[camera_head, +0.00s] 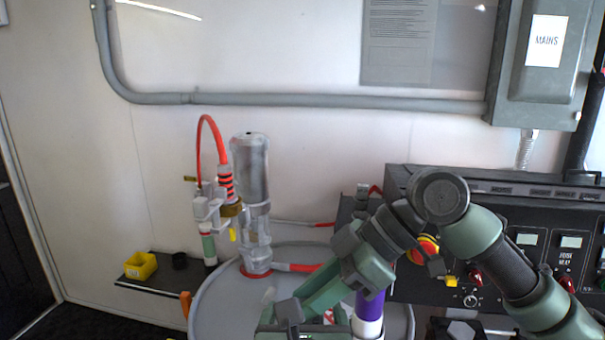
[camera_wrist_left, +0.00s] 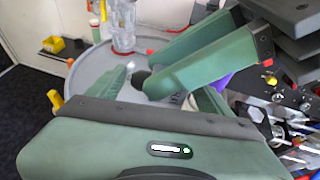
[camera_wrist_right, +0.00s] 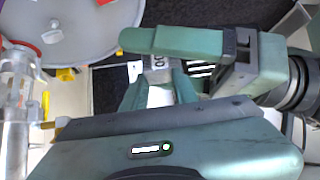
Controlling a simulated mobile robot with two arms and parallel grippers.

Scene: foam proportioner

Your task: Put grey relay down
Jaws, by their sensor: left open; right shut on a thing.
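The grey relay (camera_wrist_right: 155,75) shows in the right wrist view as a small grey block with dark marks. My right gripper (camera_wrist_right: 158,84) is shut on it. In the head view my right gripper (camera_head: 285,311) reaches in from the right, low over the front of the drum; the relay cannot be made out clearly there. My left gripper (camera_head: 300,325) is at the bottom edge of the head view, close to the right one. In the left wrist view my left gripper (camera_wrist_left: 160,95) has its fingers apart, with the right gripper's green fingers just beyond.
A grey drum (camera_head: 220,300) carries a clear pump (camera_head: 255,205). A purple and white cylinder (camera_head: 368,308) stands close to the grippers. A control panel (camera_head: 540,235) is at right. A yellow bin (camera_head: 140,266) sits on a dark shelf (camera_head: 165,287) at left.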

